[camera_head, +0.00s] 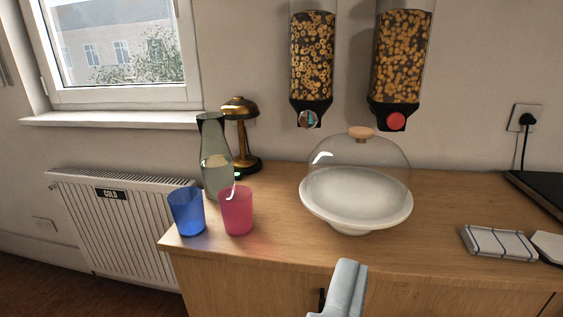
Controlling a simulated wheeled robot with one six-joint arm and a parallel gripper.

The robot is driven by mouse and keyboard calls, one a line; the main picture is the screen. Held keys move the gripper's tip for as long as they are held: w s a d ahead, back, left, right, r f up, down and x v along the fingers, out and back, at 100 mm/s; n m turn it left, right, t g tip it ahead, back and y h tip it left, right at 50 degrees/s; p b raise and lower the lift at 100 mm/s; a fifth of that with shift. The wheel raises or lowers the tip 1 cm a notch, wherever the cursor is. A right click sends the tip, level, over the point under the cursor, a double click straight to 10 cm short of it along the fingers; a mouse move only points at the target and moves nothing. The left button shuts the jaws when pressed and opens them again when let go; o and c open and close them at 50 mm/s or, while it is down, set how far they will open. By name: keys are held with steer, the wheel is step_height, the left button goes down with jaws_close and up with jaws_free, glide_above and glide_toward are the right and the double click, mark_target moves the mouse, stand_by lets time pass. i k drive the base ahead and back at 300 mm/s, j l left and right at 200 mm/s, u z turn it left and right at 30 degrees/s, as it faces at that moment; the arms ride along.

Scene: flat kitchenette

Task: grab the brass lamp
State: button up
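The brass lamp (239,108) stands upright at the back left of the wooden counter, close to the wall. It has a domed brass shade, a thin stem and a dark round base. A grey-green glass carafe (214,150) stands in front of it and overlaps its left side and part of its base. My gripper (348,270) shows only in part, as a pale blue-grey shape at the bottom edge. It is in front of the counter, well apart from the lamp, with nothing visible in it. Its finger opening cannot be made out.
A blue cup (186,212) and a pink cup (236,211) stand before the carafe near the counter's front left corner. A glass-domed cake stand (356,213) is to their right. Two cereal dispensers (312,60) hang above. A folded cloth (498,242) lies at right.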

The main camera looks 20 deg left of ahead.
mark_target(240, 110)
steer(key=j, duration=0.85)
steer(key=i+j+z, duration=0.1)
steer(key=j, duration=0.8)
steer(key=i+j, duration=0.15)
steer(key=j, duration=0.2)
steer(key=i+j+z, duration=0.1)
steer(key=j, duration=0.25)
steer(key=i+j, duration=0.15)
steer(key=j, duration=0.2)
steer(key=i+j, duration=0.15)
steer(key=j, duration=0.2)
steer(key=i+j+z, duration=0.1)
steer(key=i+j, duration=0.2)
steer(key=i, duration=0.1)
